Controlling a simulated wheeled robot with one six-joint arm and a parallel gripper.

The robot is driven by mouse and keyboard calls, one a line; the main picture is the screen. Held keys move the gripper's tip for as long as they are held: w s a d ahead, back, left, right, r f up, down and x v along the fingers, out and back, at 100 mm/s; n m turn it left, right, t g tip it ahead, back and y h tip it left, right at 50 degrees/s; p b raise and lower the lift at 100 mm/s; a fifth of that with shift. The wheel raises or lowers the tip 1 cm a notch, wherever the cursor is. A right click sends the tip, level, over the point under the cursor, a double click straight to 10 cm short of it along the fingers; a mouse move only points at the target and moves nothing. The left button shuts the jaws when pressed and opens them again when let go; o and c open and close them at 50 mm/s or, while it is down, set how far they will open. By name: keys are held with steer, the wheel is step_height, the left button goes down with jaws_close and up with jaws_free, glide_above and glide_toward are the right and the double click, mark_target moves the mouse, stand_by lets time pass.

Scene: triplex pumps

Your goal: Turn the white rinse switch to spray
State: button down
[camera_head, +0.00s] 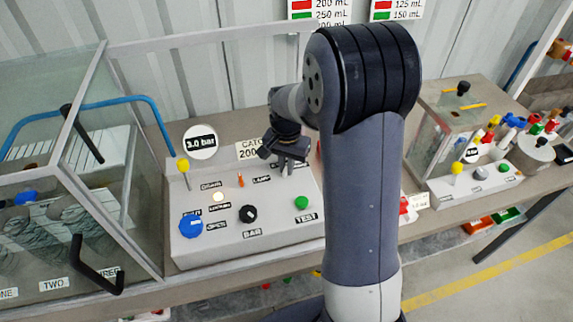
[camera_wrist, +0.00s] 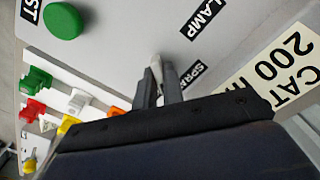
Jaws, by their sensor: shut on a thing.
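The white rinse switch (camera_wrist: 156,68) shows as a small pale lever tip between my fingers in the wrist view. My gripper (camera_wrist: 160,82) is shut on it. A partly covered label beginning "SPRA" (camera_wrist: 195,75) lies just right of the fingers. In the head view my gripper (camera_head: 287,168) reaches down to the back right of the grey sloped panel (camera_head: 275,235), and the switch cannot be made out there. Most of the lever is hidden by the fingers, so its exact position is unclear.
The panel also carries a green button (camera_head: 302,203), a black knob (camera_head: 247,213), a blue knob (camera_head: 190,225), an orange lamp switch (camera_head: 240,181) and a yellow-tipped lever (camera_head: 184,168). A "CAT" card (camera_wrist: 275,75) stands close behind my gripper. A glass-walled case (camera_head: 130,150) is at the left.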

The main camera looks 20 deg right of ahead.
steer(key=shift+n, duration=0.3)
steer(key=n, duration=0.2)
steer(key=shift+n+b, duration=0.35)
steer(key=shift+n, duration=1.85)
steer(key=c, duration=1.5)
jaws_free()
step_height(320, 180, up, 11)
steer(key=shift+f+b, duration=0.1)
steer(key=shift+b, duration=0.55)
